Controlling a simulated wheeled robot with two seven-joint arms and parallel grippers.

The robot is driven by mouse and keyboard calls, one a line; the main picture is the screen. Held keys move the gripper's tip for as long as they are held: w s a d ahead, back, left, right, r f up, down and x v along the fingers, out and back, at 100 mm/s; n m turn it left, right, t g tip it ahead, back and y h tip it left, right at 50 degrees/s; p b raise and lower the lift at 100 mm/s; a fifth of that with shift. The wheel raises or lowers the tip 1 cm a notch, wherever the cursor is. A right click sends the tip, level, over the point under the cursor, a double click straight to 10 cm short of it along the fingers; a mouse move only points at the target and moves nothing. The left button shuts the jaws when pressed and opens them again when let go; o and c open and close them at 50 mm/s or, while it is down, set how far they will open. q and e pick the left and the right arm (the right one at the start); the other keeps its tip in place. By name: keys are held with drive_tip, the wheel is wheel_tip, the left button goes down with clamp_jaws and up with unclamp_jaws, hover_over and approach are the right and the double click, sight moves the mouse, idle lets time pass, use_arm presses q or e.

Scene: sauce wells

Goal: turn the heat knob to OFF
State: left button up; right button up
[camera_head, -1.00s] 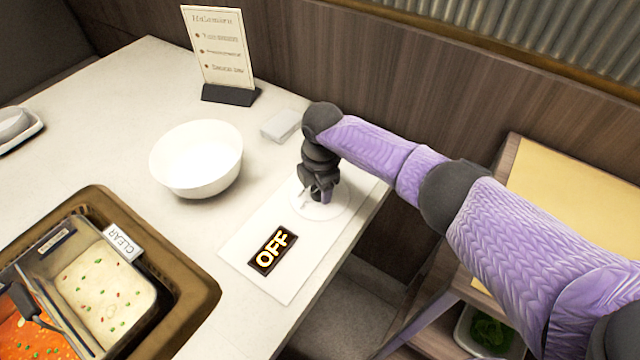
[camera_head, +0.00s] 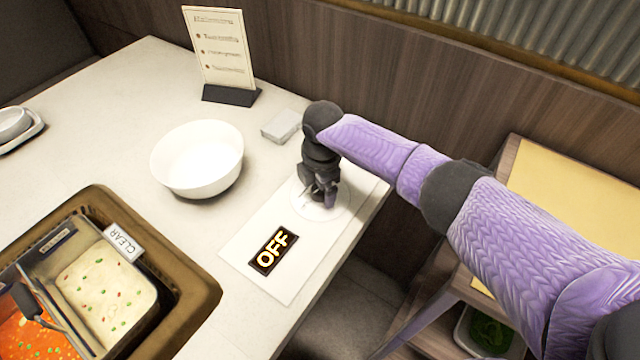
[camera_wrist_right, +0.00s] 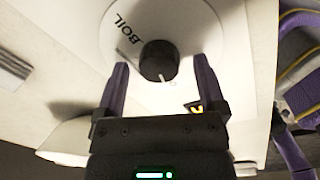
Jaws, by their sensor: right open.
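The heat knob (camera_wrist_right: 158,60) is a small black round knob on a white dial disc (camera_head: 333,206). In the right wrist view its white pointer line points down toward my gripper's palm, and the word BOIL shows at the disc's upper left. In the head view the knob is hidden behind my right gripper (camera_head: 322,192). That gripper is open over the disc. In the wrist view its two purple fingers (camera_wrist_right: 161,68) stand on either side of the knob, with visible gaps.
A white bowl (camera_head: 197,160) and a small pale block (camera_head: 281,126) stand near the dial. A menu card (camera_head: 220,48) stands behind. A brown-rimmed sauce container (camera_head: 205,290) with a CLEAR tag (camera_head: 124,241) is at front left. The table edge runs close to the panel's right.

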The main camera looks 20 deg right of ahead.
drive_tip(key=r+p, duration=0.2)
drive_tip(key=r, duration=0.2)
drive_tip(key=r+p, duration=0.2)
drive_tip(key=r, duration=0.2)
drive_tip(key=shift+s+d+r, duration=0.1)
drive_tip(key=shift+s+r, duration=0.1)
drive_tip(key=shift+r, duration=0.1)
use_arm(q)
drive_tip(key=shift+t, duration=0.3)
drive_tip(key=r, duration=0.1)
drive_tip(key=w+d+r, duration=0.1)
drive_tip(key=r, duration=0.1)
drive_tip(key=w+d+r, duration=0.1)
drive_tip(key=shift+w+r, duration=0.15)
drive_tip(key=shift+r, duration=0.05)
use_arm(e)
drive_tip(key=shift+r, duration=0.45)
